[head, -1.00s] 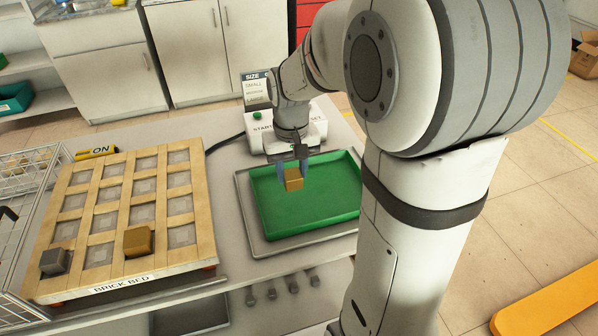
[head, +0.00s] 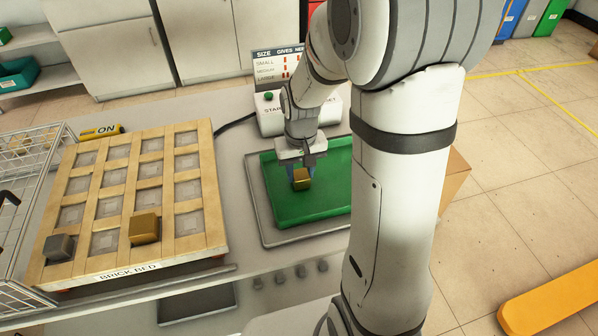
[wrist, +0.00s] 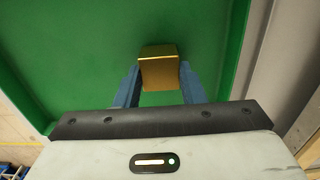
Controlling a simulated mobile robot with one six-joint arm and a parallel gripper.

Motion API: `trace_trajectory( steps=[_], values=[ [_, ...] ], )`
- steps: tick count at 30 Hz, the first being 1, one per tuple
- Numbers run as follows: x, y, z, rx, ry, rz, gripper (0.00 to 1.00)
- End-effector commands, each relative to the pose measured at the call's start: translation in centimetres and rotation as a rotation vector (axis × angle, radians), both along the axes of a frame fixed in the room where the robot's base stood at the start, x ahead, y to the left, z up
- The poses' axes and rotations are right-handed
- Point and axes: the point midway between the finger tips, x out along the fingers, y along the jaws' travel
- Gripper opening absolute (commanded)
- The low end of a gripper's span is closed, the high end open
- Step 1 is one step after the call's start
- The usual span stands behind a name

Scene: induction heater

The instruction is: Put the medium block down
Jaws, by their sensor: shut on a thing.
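A gold block (head: 301,179) is between the fingers of my gripper (head: 299,172), over the green tray (head: 285,212). In the wrist view the gold block (wrist: 159,72) sits at the tips of the blue fingers (wrist: 158,88), with green tray floor (wrist: 60,50) around it. My gripper is shut on the block. I cannot tell whether the block touches the tray floor. Another gold block (head: 144,228) and a grey block (head: 59,248) rest on the wooden brick bed (head: 130,262).
A white control box (head: 270,122) with a green button and a size sign (head: 277,65) stands behind the tray. A wire basket (head: 22,215) is at the left. Much of the tray is bare; my arm hides its right side.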

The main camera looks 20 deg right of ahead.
Motion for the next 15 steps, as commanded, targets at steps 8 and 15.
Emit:
trace_trajectory(
  steps=[8, 15],
  values=[
    [0.05, 0.04, -0.39, 0.000, -0.002, 0.001, 0.00],
    [0.01, 0.07, -0.70, 0.000, -0.001, 0.001, 0.45]
  ],
)
